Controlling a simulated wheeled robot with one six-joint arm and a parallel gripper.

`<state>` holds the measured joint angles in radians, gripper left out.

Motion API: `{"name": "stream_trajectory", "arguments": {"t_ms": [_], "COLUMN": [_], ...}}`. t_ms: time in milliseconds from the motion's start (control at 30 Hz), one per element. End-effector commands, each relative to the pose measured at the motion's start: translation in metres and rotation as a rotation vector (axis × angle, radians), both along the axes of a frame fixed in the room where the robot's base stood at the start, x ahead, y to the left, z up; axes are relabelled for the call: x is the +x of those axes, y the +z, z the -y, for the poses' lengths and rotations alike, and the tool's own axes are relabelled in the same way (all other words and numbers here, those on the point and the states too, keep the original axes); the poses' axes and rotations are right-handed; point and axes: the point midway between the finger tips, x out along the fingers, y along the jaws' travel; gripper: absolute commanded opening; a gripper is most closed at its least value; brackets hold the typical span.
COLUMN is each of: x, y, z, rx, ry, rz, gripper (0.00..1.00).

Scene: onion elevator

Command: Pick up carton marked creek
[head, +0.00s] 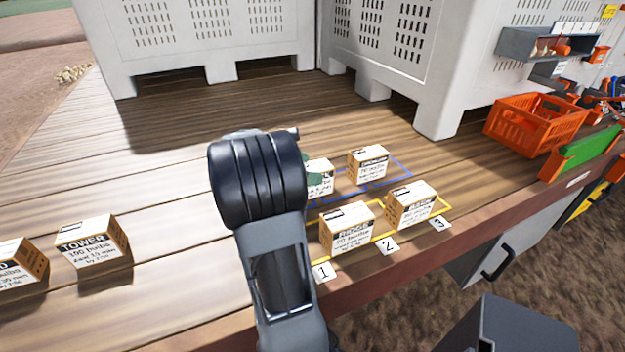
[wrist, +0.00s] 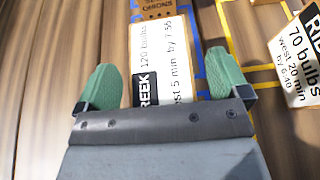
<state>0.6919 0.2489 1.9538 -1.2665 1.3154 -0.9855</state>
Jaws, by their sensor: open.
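The carton marked creek (wrist: 160,65) lies between the two green fingertips of my gripper (wrist: 163,82) in the wrist view. Its white label shows "REEK" and "120 bulbs"; the first letter is not clear. My gripper is open, with one finger on each side of the carton; I cannot tell whether either touches it. In the head view the carton (head: 322,186) stands at the blue outline, mostly hidden behind my arm and a green finger.
A carton reading RIDGE (head: 347,230) and another carton (head: 411,206) stand in the yellow outline, by numbers 1 to 3. Another carton (head: 368,165) stands in the blue outline. A TOWER carton (head: 92,243) is at left. White bins (head: 195,35) and an orange crate (head: 535,122) stand behind.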

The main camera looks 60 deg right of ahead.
Motion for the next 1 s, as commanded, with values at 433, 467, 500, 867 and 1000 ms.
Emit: {"name": "stream_trajectory", "arguments": {"t_ms": [433, 467, 500, 867, 1000], "x": [0.0003, 0.0003, 0.0002, 0.0002, 0.0003], "y": [0.0003, 0.0003, 0.0004, 0.0014, 0.0020], "z": [-0.0003, -0.0003, -0.0003, -0.0002, -0.0001], "rx": [0.000, 0.000, 0.000, -0.003, -0.003], "ry": [0.000, 0.000, 0.000, -0.001, 0.000], "rz": [0.000, 0.000, 0.000, 0.000, 0.001], "gripper": [0.56, 0.53, 0.50, 0.25, 0.25]}}
